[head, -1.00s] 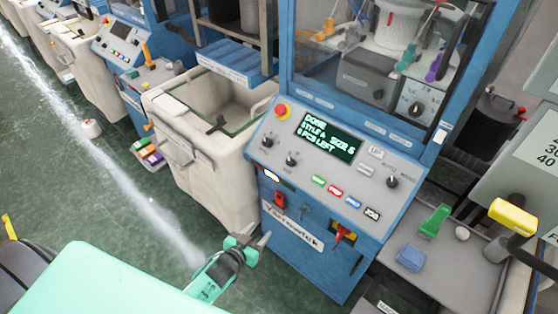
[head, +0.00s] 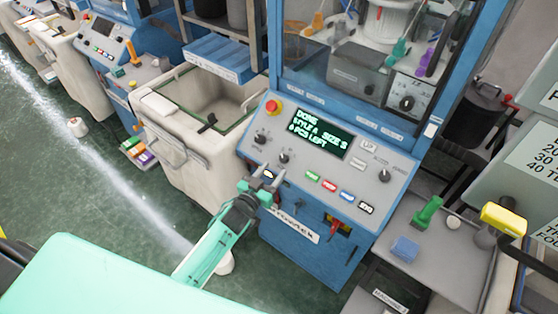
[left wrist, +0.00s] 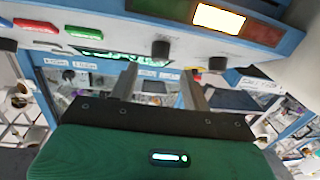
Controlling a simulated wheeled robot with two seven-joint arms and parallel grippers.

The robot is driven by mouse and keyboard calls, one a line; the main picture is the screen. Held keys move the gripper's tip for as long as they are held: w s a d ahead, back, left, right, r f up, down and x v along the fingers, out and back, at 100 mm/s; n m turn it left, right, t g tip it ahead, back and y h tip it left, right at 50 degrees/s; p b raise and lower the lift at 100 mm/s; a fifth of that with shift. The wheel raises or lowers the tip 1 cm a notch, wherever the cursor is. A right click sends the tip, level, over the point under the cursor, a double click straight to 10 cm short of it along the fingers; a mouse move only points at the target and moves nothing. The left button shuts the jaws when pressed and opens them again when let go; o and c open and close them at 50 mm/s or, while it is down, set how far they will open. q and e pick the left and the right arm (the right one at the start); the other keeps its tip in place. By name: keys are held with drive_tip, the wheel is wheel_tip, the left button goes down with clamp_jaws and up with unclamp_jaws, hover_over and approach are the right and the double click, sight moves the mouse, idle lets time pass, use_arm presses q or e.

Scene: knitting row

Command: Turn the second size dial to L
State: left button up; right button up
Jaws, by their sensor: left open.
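The near blue machine's sloping panel (head: 325,165) carries two black dials at its left, an upper one (head: 260,138) and a lower one (head: 283,157). A third dial (head: 384,175) is at the right. The dial labels are too small to read. The display (head: 320,133) reads DONE, STYLE A, SIZE S. My left gripper (head: 264,174) is open and empty at the panel's lower left edge, just below the lower dial and apart from it. In the left wrist view, two dials (left wrist: 160,48) (left wrist: 217,63) show beyond the open fingers (left wrist: 160,76). My right gripper is not seen.
A red stop button (head: 273,106) is above the left dials. Coloured push buttons (head: 330,184) line the panel's lower edge. A cream bin (head: 180,135) stands left of the machine. A grey side table (head: 445,250) with green and blue items is at right.

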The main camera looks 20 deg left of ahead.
sight(282, 160)
use_arm(q)
drive_tip(key=shift+p+x, duration=0.45)
drive_tip(key=shift+x, duration=1.85)
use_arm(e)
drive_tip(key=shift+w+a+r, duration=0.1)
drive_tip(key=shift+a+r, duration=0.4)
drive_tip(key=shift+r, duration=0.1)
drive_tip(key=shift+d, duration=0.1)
use_arm(q)
drive_tip(key=shift+c, duration=0.9)
drive_tip(key=c, duration=0.8)
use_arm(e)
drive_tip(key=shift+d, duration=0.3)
